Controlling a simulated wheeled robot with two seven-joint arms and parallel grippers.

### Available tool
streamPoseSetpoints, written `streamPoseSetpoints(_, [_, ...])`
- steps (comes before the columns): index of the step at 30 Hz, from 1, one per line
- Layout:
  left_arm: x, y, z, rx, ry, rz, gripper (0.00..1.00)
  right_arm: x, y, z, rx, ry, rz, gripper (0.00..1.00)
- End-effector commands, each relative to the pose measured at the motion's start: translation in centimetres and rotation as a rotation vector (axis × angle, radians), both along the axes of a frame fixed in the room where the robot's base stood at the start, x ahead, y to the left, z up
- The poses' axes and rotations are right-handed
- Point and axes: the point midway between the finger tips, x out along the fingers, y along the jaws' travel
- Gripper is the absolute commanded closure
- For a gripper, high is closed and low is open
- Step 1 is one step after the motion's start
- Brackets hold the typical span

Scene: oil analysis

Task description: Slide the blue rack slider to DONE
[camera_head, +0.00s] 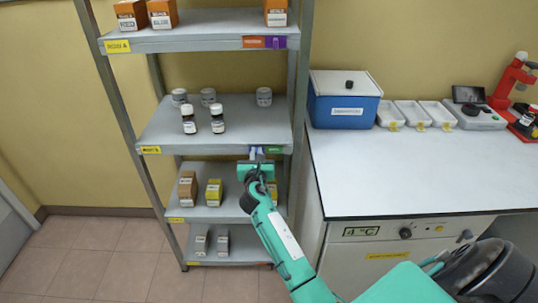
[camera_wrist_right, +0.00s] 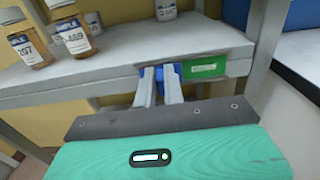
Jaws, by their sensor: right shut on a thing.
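The blue slider (camera_wrist_right: 170,76) sits on the front edge of the rack's middle shelf (camera_head: 215,125), just left of a green label (camera_wrist_right: 204,68). That green label also shows in the head view (camera_head: 274,150); its text is too small to read. My right gripper (camera_wrist_right: 160,78) is shut on the blue slider, its fingers reaching up to the shelf edge. In the head view my right gripper (camera_head: 256,155) hides most of the slider. My left gripper is not in view.
Bottles (camera_head: 189,120) and jars stand on the middle shelf, above the gripper. Boxes (camera_head: 187,188) stand on the shelf below. A lab bench (camera_head: 420,170) with a blue box (camera_head: 343,110) is at the right, close to the rack post. Floor at the lower left is clear.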

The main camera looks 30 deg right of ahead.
Motion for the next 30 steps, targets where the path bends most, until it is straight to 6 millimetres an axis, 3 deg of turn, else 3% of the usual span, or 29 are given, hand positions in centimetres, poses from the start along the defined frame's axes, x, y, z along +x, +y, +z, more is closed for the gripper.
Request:
streamPoseSetpoints(9, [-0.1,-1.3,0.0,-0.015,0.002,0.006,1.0,0.3,0.6,0.0,0.0,-0.001,0.002,1.0])
streamPoseSetpoints(10, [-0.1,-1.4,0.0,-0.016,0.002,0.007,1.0,0.3,0.6,0.0,0.0,-0.001,0.003,0.88])
streamPoseSetpoints(12, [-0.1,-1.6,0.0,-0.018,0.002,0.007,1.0,0.3,0.6,0.0,0.0,-0.001,0.003,0.74])
streamPoseSetpoints(14, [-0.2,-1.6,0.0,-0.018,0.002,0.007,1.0,0.3,0.5,0.0,0.0,-0.001,0.002,0.67])
streamPoseSetpoints(23, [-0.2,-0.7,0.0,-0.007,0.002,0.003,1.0,0.1,0.5,0.0,-0.001,0.001,0.001,0.67])
streamPoseSetpoints(30, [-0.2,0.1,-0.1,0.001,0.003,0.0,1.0,-2.7,2.3,-0.1,0.001,0.001,0.002,0.67])
